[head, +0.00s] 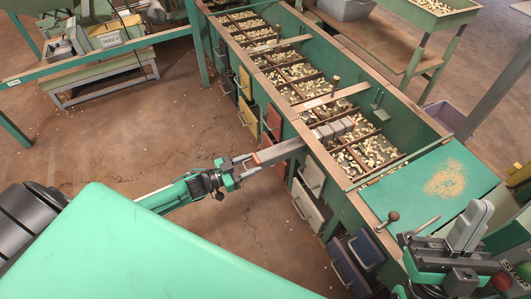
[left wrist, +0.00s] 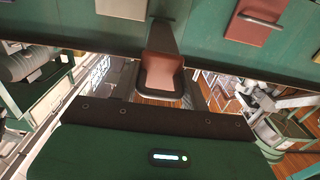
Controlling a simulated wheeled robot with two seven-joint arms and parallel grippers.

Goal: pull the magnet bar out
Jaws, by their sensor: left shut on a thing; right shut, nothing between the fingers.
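The magnet bar (head: 280,152) is a grey bar with a reddish outer end, sticking out through the front side of the green hopper bench. My left gripper (head: 245,165) is shut on its outer end, in front of the bench. In the left wrist view the bar (left wrist: 161,38) runs away from me to the green bench wall, with its reddish end block nearest. The finger contact is partly hidden there. Grey bars (head: 335,128) show among the nuts in a compartment in line with it. My right gripper (head: 480,210) is shut and empty at the lower right.
The bench (head: 345,203) has several nut-filled compartments and coloured drawers along its front. A green lid plate (head: 415,190) covers its near end, close to a lever knob (head: 393,215).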

